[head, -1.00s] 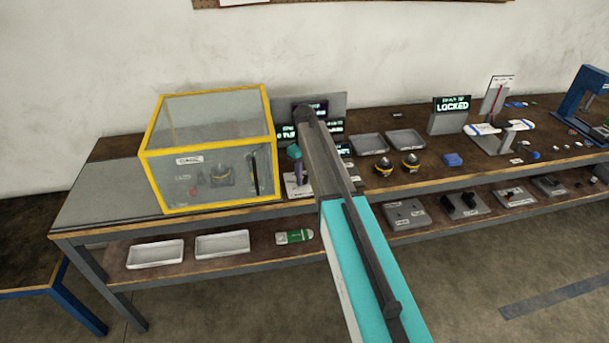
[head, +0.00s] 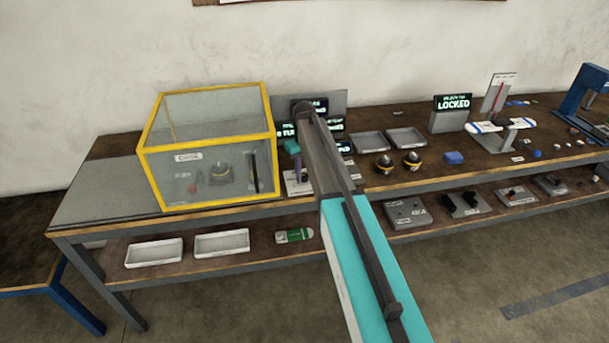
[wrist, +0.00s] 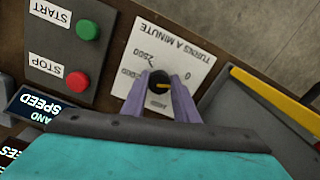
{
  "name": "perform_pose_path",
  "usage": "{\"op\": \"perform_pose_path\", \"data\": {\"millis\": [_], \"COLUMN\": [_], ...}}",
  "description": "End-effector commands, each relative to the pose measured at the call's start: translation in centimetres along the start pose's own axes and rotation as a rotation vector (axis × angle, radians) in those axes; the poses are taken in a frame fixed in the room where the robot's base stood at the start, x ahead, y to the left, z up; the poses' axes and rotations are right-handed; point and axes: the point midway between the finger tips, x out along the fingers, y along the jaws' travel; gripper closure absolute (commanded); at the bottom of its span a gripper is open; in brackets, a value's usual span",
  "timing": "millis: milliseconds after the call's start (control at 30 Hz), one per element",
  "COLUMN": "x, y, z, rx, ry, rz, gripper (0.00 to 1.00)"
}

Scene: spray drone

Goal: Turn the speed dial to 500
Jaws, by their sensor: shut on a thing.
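In the wrist view the plate reads upside down; "2500" and "0" are legible, other marks are small or partly hidden. My gripper (wrist: 161,92) has its two purple fingers shut on the dial, one on each side. In the head view my gripper (head: 298,180) is at the plate beside the cage; the dial itself cannot be made out there.
A green START button (wrist: 87,29) and a red STOP button (wrist: 76,81) sit left of the plate. Lit displays (wrist: 40,104) are at lower left. The yellow-framed clear cage (head: 208,148) stands close left of my gripper. Two grey trays (head: 405,138) lie to the right.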

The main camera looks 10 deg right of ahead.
Motion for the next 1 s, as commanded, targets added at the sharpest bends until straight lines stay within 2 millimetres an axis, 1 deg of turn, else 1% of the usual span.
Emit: {"op": "perform_pose_path", "data": {"millis": [300,500,733,1000], "x": [0.08,0.04,-0.02,-0.08], "y": [-0.16,-0.22,-0.25,-0.25], "z": [-0.06,-0.10,-0.13,-0.14], "rx": [0.280,0.425,0.525,0.557], "ry": [0.001,0.001,0.001,0.002], "rz": [0.000,0.000,0.000,0.000], "gripper": [0.96,0.96,0.96,0.96]}}
